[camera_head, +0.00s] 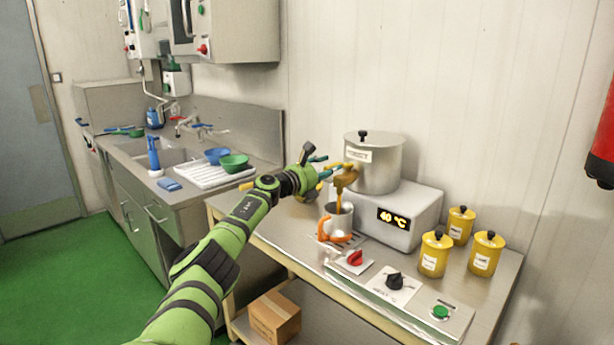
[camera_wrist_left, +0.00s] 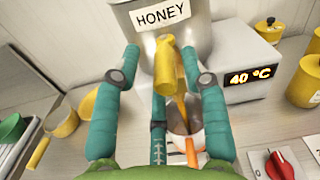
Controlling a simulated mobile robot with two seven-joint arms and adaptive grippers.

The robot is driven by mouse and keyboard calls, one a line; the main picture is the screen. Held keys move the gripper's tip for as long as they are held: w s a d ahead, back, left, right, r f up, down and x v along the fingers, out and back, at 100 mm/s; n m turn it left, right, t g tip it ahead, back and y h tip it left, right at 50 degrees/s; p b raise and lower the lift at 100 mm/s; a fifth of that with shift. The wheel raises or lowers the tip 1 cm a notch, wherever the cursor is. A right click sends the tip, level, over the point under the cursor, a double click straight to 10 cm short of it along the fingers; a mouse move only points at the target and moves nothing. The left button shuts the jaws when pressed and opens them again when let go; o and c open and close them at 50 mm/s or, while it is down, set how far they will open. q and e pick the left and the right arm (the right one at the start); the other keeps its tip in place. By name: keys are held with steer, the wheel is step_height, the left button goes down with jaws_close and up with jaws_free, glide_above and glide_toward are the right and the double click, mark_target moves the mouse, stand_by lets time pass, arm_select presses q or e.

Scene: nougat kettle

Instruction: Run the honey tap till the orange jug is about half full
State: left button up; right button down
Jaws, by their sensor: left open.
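The steel honey kettle (camera_head: 374,163) stands on a heater base, and its HONEY label shows in the left wrist view (camera_wrist_left: 162,16). Its tap (camera_head: 346,178) has a yellow lever (camera_wrist_left: 165,72). An amber stream (camera_head: 338,197) runs down from the tap into the jug (camera_head: 345,219), a grey vessel with an orange handle (camera_head: 338,237). The jug also shows below the tap in the left wrist view (camera_wrist_left: 187,137); its fill level cannot be made out. My left gripper (camera_head: 322,166) is open, its teal fingers either side of the yellow lever. My right gripper is out of view.
The heater base (camera_head: 398,216) reads 40 °C. Several yellow canisters (camera_head: 435,254) stand to its right. A panel with a red knob (camera_head: 355,258), a black knob (camera_head: 394,281) and a green button (camera_head: 440,312) lies in front. A yellow-handled pan (camera_wrist_left: 62,122) is at left.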

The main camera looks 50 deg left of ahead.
arm_select(q)
steer(key=s+d, duration=0.1)
steer(key=s, duration=1)
steer(key=shift+r, duration=0.15)
stand_by(0.4)
steer(key=shift+d, duration=0.1)
stand_by(6.2)
